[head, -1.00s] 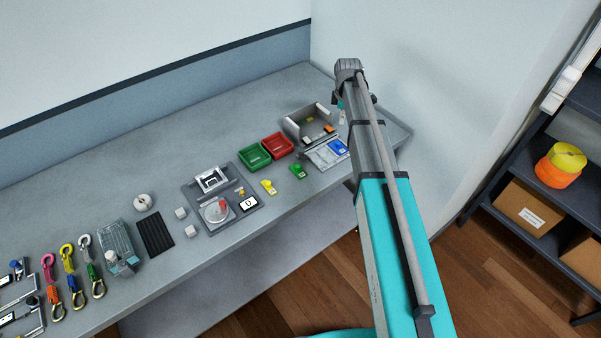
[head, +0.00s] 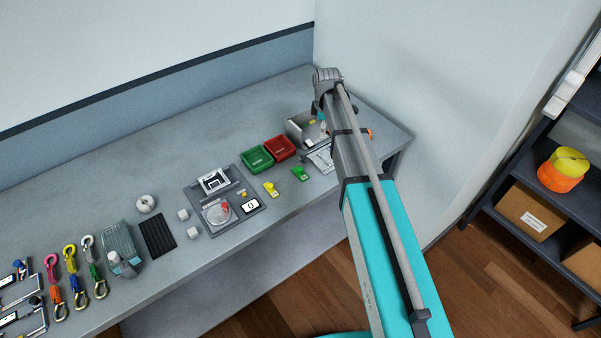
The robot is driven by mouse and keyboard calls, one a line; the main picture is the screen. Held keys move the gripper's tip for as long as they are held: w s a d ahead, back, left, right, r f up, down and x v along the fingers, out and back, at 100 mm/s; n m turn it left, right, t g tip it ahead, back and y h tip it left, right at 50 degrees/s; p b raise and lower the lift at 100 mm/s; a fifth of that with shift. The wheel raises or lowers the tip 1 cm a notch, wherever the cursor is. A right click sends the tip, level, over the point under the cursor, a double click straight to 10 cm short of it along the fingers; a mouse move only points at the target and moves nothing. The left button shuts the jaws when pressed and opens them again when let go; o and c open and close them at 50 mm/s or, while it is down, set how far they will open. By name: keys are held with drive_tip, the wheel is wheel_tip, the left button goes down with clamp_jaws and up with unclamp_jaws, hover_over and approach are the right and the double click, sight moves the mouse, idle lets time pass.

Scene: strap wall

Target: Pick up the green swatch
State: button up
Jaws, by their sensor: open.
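A small green piece (head: 300,173), which looks like the green swatch, lies on the bench top in front of the red tray. A similar yellow piece (head: 270,189) lies to its left. My arm reaches over the right end of the bench. My gripper (head: 322,121) hangs below the arm's far end, by the grey open box (head: 298,131), apart from the green piece. It is open; its fingers are small and partly hidden, and I see nothing held in it.
A green tray (head: 257,159) and a red tray (head: 280,147) stand left of the box. A scale on a grey board (head: 217,216) is further left. Hooks, a wire basket (head: 119,243) and clamps fill the left end. The wall is close behind my arm's end.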

hover_over(300, 169)
drive_tip(key=shift+w+r, duration=0.3)
drive_tip(key=shift+f, duration=0.15)
wheel_tip(300, 169, down, 8)
drive_tip(key=b, duration=0.8)
drive_tip(key=shift+f, duration=0.15)
idle(0.4)
drive_tip(key=shift+s+f+b, duration=0.2)
drive_tip(key=shift+f+b, duration=2.4)
drive_tip(key=shift+b, duration=0.1)
clamp_jaws()
